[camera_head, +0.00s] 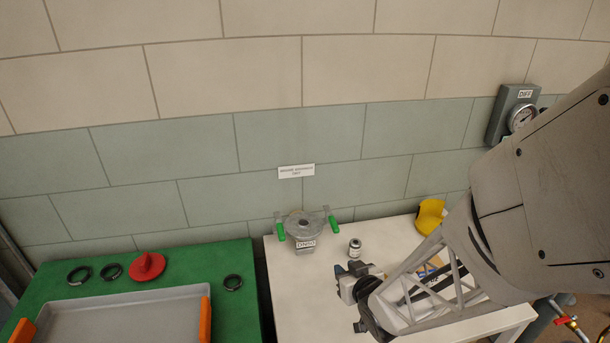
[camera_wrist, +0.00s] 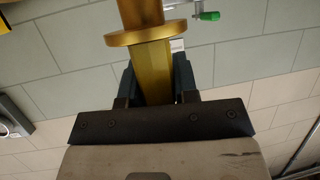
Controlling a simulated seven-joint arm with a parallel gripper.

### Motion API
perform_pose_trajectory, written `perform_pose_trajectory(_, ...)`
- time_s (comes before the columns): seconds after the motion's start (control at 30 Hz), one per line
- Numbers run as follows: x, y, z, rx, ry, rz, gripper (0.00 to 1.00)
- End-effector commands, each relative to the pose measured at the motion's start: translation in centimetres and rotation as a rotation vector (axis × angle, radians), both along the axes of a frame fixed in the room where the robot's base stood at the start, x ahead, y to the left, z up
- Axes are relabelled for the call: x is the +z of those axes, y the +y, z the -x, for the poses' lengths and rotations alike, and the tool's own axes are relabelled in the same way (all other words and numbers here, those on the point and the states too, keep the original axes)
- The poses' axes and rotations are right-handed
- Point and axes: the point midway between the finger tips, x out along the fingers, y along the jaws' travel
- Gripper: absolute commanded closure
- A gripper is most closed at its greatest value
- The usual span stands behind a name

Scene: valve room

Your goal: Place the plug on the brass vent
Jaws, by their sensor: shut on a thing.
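My gripper (camera_head: 350,274) is above the white table, to the right of the grey fitting marked DN50. In the wrist view its dark fingers (camera_wrist: 156,80) are shut on a brass-coloured piece with a wide round collar (camera_wrist: 150,36), which looks like the plug. The collar stands beyond the fingertips, and the far end runs out of the picture. I cannot make the held piece out in the head view. The DN50 fitting (camera_head: 303,226) has a round top with a dark centre and two green handles. I cannot clearly identify a separate brass vent.
A small labelled jar (camera_head: 355,248) stands close behind my gripper. A yellow holder (camera_head: 430,215) is at the table's back right, and a gauge (camera_head: 521,117) hangs on the wall. The green bench (camera_head: 175,267) holds a grey tray (camera_head: 125,312), black rings and a red part (camera_head: 148,266).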

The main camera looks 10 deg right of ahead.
Motion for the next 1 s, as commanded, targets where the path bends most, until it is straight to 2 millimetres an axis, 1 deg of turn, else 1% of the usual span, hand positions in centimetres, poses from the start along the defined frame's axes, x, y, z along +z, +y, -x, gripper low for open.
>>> perform_pose_trajectory(0.1,1.3,-1.6,-1.1,-0.001,-0.003,0.001,0.98)
perform_pose_trajectory(0.3,3.3,-4.2,-2.4,0.003,-0.001,0.002,0.98)
perform_pose_trajectory(0.6,6.0,-8.2,-3.7,-0.002,-0.002,0.000,0.98)
perform_pose_trajectory(0.8,7.0,-9.9,-4.0,-0.005,-0.001,0.000,0.98)
perform_pose_trajectory(1.0,7.3,-10.4,-4.1,-0.006,-0.001,-0.001,0.98)
